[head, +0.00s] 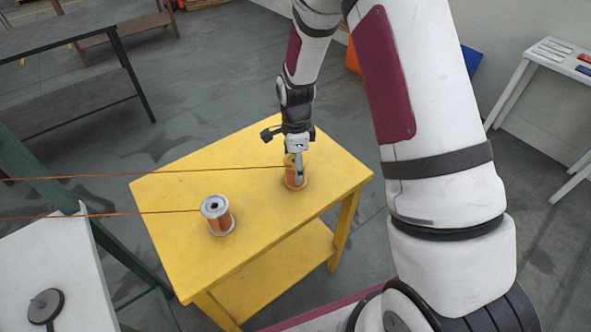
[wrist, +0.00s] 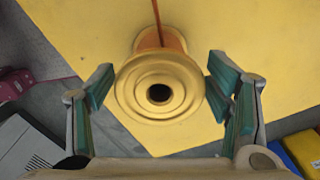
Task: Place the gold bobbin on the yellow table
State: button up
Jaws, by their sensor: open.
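The gold bobbin (wrist: 160,92) stands on the yellow table (head: 250,165), towards its right side in the head view. Its gold top flange and dark centre hole face the wrist camera. Copper-coloured wire is wound on it, and a wire leads away from it to the left in the head view. My gripper (head: 297,172) is directly above and around the bobbin. In the wrist view its green-padded fingers (wrist: 160,88) are spread on both sides of the flange, with a gap on each side. In the head view the gripper partly hides the bobbin.
A silver-topped bobbin (head: 217,214) with copper wire stands on the same table to the left, its wire (head: 110,214) also running left. A green frame (head: 105,245) and a white surface (head: 70,285) are at lower left. The table's front middle is bare.

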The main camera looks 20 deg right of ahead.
jog(key=s+r+n+t, duration=0.1)
jog(key=s+r+n, duration=0.1)
jog(key=r, duration=0.7)
jog(key=s+r+n, duration=0.2)
jog(key=r, duration=0.8)
jog(key=s+r+n+t, duration=0.2)
jog(key=s+r+n, duration=0.4)
jog(key=s, duration=0.5)
jog(key=s+r+n+t, duration=0.2)
jog(key=s+r+n, duration=0.4)
jog(key=s+n, duration=0.3)
jog(key=shift+s+r+n+b, duration=0.3)
jog(key=shift+s+n, duration=0.1)
jog(key=shift+s, duration=0.6)
jog(key=shift+d, duration=0.1)
